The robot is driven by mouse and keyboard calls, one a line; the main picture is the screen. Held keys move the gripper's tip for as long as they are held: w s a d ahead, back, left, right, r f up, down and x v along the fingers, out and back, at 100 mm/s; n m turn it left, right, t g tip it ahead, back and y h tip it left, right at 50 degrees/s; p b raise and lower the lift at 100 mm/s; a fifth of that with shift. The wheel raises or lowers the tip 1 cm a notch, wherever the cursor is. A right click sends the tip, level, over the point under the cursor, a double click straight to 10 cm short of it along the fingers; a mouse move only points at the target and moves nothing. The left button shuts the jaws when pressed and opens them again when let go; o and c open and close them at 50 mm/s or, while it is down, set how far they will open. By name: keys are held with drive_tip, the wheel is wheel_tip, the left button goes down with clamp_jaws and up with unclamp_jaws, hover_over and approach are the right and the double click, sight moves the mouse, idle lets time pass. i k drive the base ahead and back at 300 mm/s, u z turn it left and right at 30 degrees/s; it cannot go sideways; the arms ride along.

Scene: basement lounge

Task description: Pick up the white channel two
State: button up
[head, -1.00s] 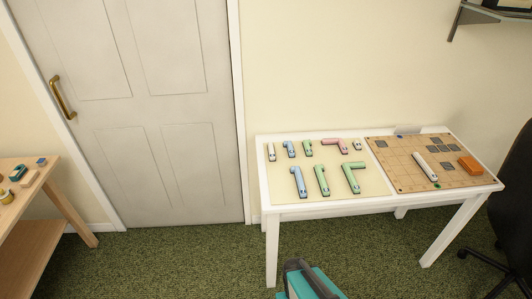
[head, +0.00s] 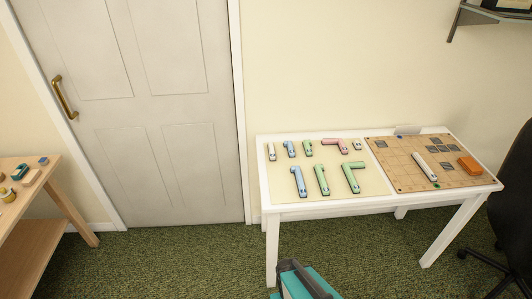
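White pieces show in the head view. A short white piece (head: 271,152) lies at the left end of the back row on the cream mat (head: 285,181). A smaller white piece (head: 357,145) lies at the right end of that row. A longer white bar (head: 425,167) lies diagonally on the gridded board (head: 394,171). I cannot tell from their shapes which one is called channel two. A teal and dark grey part of my arm shows at the bottom edge, in front of the table and apart from the pieces. My gripper's fingers are not in view.
Blue (head: 299,182), green and pink pieces lie near the white ones on the white table (head: 325,208). An orange block (head: 469,165) and dark squares are on the board. A black chair (head: 513,190) stands at right, a wooden table (head: 35,215) at left. Carpet between is clear.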

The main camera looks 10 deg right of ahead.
sight(271, 151)
drive_tip(key=z, duration=1.35)
drive_tip(key=k, duration=0.15)
drive_tip(key=u, duration=3.4)
drive_tip(key=i, duration=1.6)
drive_tip(key=z, duration=0.9)
drive_tip(key=i, duration=0.55)
drive_tip(key=z, duration=0.85)
drive_tip(key=i, duration=0.5)
drive_tip(key=z, duration=0.15)
